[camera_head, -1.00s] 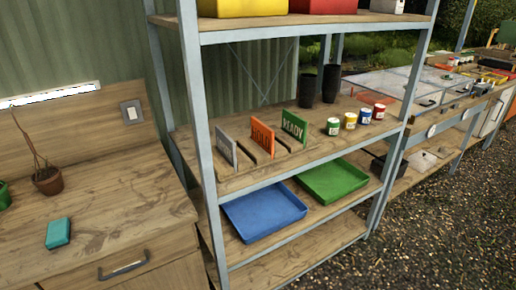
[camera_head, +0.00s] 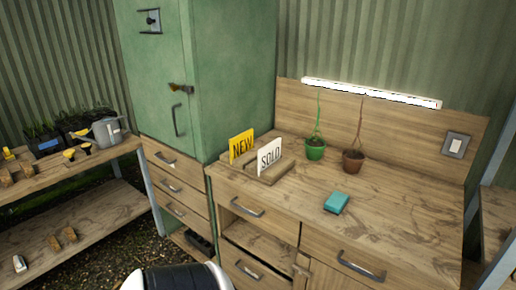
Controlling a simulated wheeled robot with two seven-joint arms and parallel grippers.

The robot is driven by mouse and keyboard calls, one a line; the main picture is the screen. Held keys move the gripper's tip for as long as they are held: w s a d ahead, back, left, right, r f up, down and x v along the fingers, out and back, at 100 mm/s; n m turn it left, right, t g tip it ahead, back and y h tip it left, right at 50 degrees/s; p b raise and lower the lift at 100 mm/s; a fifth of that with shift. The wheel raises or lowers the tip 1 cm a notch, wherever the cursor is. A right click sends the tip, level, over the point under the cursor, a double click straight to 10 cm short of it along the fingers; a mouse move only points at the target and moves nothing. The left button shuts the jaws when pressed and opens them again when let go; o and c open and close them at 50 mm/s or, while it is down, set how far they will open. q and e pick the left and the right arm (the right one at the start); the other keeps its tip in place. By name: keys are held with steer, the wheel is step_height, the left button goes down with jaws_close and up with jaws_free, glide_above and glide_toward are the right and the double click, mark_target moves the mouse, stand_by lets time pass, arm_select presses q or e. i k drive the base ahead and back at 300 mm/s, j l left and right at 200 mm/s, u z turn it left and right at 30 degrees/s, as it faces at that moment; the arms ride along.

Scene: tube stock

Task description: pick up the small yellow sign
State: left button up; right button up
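A small yellow sign (camera_head: 241,146) reading "NEW" stands upright in a wooden slotted holder (camera_head: 272,174) at the left end of the wooden workbench. A white sign (camera_head: 269,157) reading "SOLD" stands in the same holder, just right of it and nearer to me. The lower part of the yellow sign is partly hidden by the holder and the white sign. Neither of my grippers shows in the view. A black and white rounded part at the bottom edge looks like my own body.
The workbench (camera_head: 400,204) also bears a green pot (camera_head: 315,150), a brown pot (camera_head: 352,162) and a teal block (camera_head: 336,202). A tall green cabinet (camera_head: 225,80) stands directly left of it. A lower drawer gap (camera_head: 258,240) looks open. The bench's right side is clear.

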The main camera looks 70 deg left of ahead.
mark_target(240, 144)
steer(key=u, duration=2.2)
